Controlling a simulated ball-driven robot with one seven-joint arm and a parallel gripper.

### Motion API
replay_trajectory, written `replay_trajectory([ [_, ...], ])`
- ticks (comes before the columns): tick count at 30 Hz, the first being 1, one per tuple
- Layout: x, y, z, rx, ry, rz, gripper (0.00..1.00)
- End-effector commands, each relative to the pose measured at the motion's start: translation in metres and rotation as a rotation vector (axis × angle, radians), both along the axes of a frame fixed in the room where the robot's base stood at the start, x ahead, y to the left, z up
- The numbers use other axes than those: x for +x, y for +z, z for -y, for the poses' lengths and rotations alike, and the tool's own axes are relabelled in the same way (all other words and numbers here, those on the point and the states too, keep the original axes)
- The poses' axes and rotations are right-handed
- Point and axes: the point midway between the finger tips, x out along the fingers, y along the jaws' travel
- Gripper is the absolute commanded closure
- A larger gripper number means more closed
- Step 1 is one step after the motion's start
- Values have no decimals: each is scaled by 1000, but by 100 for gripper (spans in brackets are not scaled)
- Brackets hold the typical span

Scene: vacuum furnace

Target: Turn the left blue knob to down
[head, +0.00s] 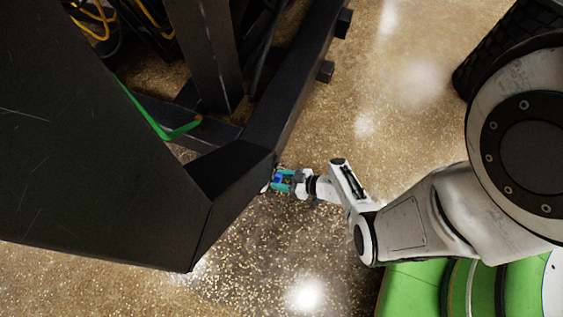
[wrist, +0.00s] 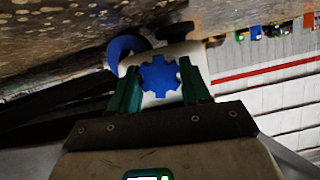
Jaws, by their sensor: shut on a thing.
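A blue knob (wrist: 160,77) with a notched rim sits on a white mount between the two teal fingers of my gripper (wrist: 161,80) in the wrist view. The fingers are shut on it from both sides. A second, curved blue part (wrist: 124,48) shows just up and to the left of it, partly hidden by the white mount. In the head view my gripper (head: 283,180) is at the side face of the dark furnace body, and only a small patch of blue shows there. I cannot tell from these views which way the knob points.
The large dark furnace body (head: 110,150) fills the left of the head view, with a dark beam (head: 300,75) running to the upper right. A green strip (head: 150,115) and yellow cables (head: 95,15) lie behind it. The speckled floor (head: 390,110) is open to the right.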

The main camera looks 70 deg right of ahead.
Motion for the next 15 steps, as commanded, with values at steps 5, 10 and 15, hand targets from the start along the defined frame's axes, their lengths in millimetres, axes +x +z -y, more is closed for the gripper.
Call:
replay_trajectory([
  [5, 1, 0, 2, 156, -1, -4, 83],
  [10, 1, 0, 2, 288, -2, -8, 83],
  [15, 1, 0, 3, 386, -1, -11, 83],
])
